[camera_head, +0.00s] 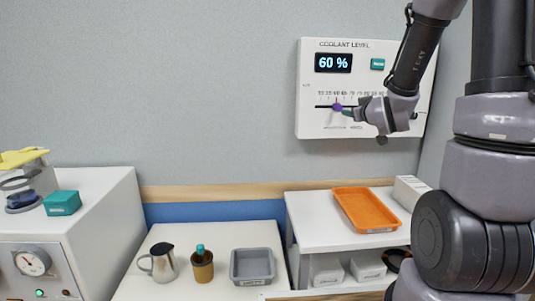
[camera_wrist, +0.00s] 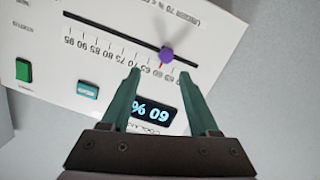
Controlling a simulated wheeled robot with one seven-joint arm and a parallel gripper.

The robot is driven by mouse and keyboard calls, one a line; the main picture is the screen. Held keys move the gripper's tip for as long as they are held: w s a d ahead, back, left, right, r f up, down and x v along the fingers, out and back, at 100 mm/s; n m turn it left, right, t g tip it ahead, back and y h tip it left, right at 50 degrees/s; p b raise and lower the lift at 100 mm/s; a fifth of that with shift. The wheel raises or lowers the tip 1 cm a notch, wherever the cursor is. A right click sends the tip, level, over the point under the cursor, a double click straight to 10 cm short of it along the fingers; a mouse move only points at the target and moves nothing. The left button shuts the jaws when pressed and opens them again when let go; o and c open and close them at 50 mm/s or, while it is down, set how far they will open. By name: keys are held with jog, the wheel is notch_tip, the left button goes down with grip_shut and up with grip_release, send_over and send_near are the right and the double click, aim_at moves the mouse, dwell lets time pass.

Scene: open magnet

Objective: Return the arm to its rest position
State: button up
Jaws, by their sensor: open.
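My gripper (camera_head: 350,113) is stretched out to the white coolant level panel (camera_head: 312,121) on the wall, just in front of its slider. In the wrist view my gripper (camera_wrist: 160,75) is open, its two green fingers apart with nothing between the tips. The purple slider knob (camera_wrist: 166,54) sits just beyond the fingertips on a black slot. The knob also shows in the head view (camera_head: 337,107), left of my gripper. The panel's display (camera_head: 333,63) reads 60 %. I cannot tell whether a finger touches the knob.
Below the panel, a white shelf (camera_head: 310,233) holds an orange tray (camera_head: 366,209) and a white box (camera_head: 410,190). A lower table carries a metal jug (camera_head: 160,263), a brown bottle (camera_head: 202,266) and a grey bin (camera_head: 253,266). A machine with a gauge (camera_head: 32,262) stands left. Open wall lies left of the panel.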

jog(key=s+a+r+m+g, duration=0.2)
jog(key=s+g, duration=0.1)
jog(key=s, duration=0.6)
jog(key=s+a+r+m+g+y, duration=0.1)
jog(key=s+a+m+g, duration=0.1)
jog(key=s, duration=0.7)
jog(key=s+a+r+m+g+y, duration=0.1)
jog(key=s+a+r+m+g, duration=0.1)
jog(key=s, duration=0.7)
jog(key=m+g, duration=0.1)
jog(key=g, duration=0.1)
jog(key=shift+s+a+r+g, duration=0.25)
jog(key=shift+a+r+g, duration=0.05)
jog(key=shift+a, duration=0.05)
